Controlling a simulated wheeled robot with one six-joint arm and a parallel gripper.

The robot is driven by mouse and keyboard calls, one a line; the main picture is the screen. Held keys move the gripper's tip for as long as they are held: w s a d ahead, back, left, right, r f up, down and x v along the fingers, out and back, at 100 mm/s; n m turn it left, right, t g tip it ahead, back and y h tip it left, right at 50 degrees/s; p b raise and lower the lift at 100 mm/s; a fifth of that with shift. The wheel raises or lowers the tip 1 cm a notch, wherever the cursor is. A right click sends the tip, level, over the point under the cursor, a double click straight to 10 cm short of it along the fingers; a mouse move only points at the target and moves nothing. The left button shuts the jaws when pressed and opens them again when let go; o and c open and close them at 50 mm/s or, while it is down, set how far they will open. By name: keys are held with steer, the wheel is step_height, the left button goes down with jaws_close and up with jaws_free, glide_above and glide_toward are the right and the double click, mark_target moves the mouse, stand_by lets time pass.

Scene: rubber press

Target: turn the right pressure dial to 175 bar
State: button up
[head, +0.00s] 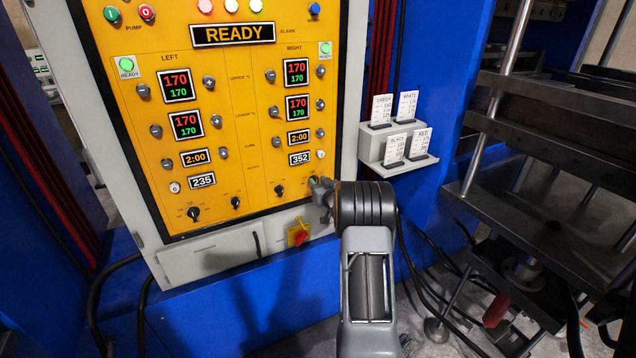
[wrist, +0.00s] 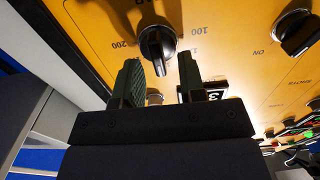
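The right pressure dial (wrist: 157,46) is a black knob with a light pointer line on the yellow panel, between the printed marks 200 and 100 in the wrist view. Its exact setting cannot be read. My gripper (wrist: 159,62) is open, with one fingertip on each side of the dial's near end and gaps between; no contact shows. In the head view my gripper (head: 321,188) is at the panel's lower right and hides most of the dial. The right pressure display (head: 300,158) reads 352.
Other black knobs line the panel's bottom row, the nearest one (head: 279,190) left of my gripper. A red and yellow switch (head: 298,233) sits below. A card holder (head: 398,142) stands to the right, and the press (head: 545,150) is at far right.

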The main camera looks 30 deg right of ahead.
steer(key=shift+w, duration=0.25)
steer(key=shift+c, duration=0.2)
jaws_close()
